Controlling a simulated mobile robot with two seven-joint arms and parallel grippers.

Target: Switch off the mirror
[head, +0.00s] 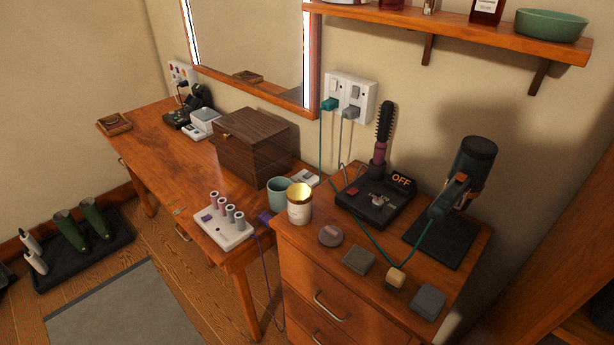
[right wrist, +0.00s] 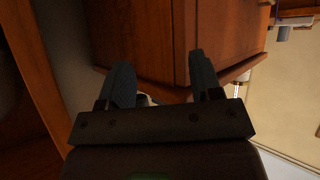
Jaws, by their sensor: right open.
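The mirror (head: 245,45) hangs on the wall above the long table, in a wooden frame. Bright white strips (head: 308,55) glow along its left and right sides. No switch on the mirror itself can be made out. A white wall socket plate (head: 349,97) with rocker switches is just right of the mirror, with a teal plug (head: 329,104) and a grey plug (head: 350,112) in it. Another wall plate (head: 181,73) with coloured switches is at the mirror's lower left. My right gripper (right wrist: 160,64) is open and empty, near a wooden furniture surface. My left gripper is not in view.
A dark wooden box (head: 253,147) stands on the table (head: 150,140) below the mirror. A drawer cabinet (head: 320,270) carries a hairbrush stand with an OFF label (head: 402,180), a hair dryer (head: 466,172) and a candle jar (head: 299,205). A shelf (head: 450,27) juts out above.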

